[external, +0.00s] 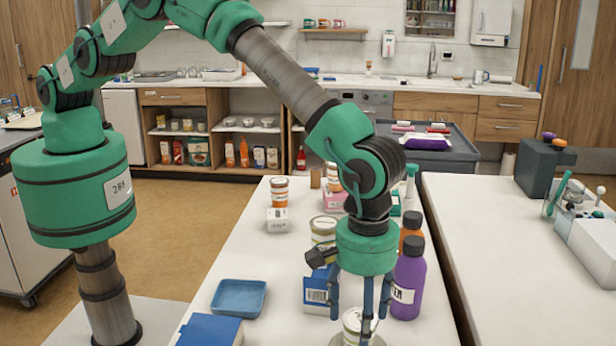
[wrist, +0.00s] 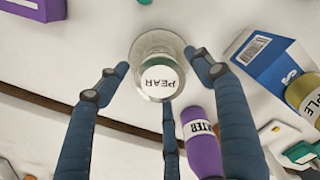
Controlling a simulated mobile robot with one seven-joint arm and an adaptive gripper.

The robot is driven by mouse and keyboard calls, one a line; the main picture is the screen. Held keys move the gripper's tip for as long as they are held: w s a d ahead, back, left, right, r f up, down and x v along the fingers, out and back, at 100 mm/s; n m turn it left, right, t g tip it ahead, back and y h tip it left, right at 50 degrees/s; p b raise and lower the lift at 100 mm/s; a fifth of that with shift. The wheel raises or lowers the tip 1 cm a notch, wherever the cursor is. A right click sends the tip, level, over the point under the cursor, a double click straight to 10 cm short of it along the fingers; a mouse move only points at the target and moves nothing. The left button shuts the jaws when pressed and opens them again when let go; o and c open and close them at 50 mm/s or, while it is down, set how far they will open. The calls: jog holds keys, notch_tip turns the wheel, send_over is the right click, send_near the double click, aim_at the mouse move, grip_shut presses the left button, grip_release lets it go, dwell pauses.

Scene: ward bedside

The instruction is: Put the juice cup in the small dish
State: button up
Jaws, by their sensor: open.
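The juice cup (external: 352,322) is a small clear cup with a white lid. It stands upright near the front of the white table, and its lid reads PEAR in the wrist view (wrist: 160,82). My gripper (external: 360,308) points straight down over the cup with its fingers spread. In the wrist view my gripper (wrist: 158,75) has its fingertips around the cup's outline, and I cannot tell whether any touches it. The small dish (external: 238,298) is a shallow blue square tray, empty, on the table to the left of the cup.
A purple bottle (external: 408,280) stands close to the right of my gripper, with an orange bottle behind it. A blue carton (external: 318,290) and a tin (external: 323,229) stand behind the cup. A blue box (external: 210,331) lies in front of the dish. The table between dish and carton is clear.

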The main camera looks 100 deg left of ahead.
notch_tip(320, 180, up, 10)
jog(key=shift+r, duration=0.2)
dwell(0.6)
jog(key=shift+r, duration=0.1)
